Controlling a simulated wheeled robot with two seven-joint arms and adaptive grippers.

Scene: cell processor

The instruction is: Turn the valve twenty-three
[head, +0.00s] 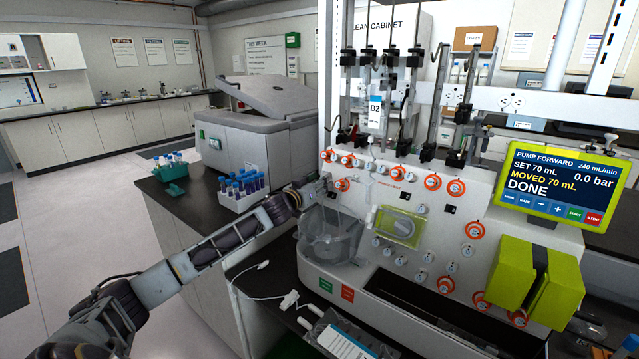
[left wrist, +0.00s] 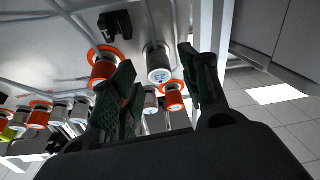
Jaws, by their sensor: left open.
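The cell processor's white panel (head: 470,215) carries several round valve knobs, many with orange rings; their numbers are too small to read, so I cannot tell which is valve twenty-three. My left gripper (head: 322,188) is at the panel's upper left edge, close to an orange-ringed knob (head: 342,185). In the left wrist view my left gripper (left wrist: 160,80) is open. A plain grey knob (left wrist: 158,62) and an orange-ringed knob (left wrist: 173,96) show between its fingers. Another orange-ringed knob (left wrist: 103,66) is beside the left finger. I cannot tell whether a finger touches any knob. My right gripper is not in view.
A clear round vessel (head: 330,235) is mounted below my left gripper. A screen (head: 553,184) reads "DONE" and "MOVED 70 mL". Yellow-green blocks (head: 530,278) project at the lower right. A tube rack (head: 243,197) and a grey centrifuge-like machine (head: 255,130) stand left on the bench.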

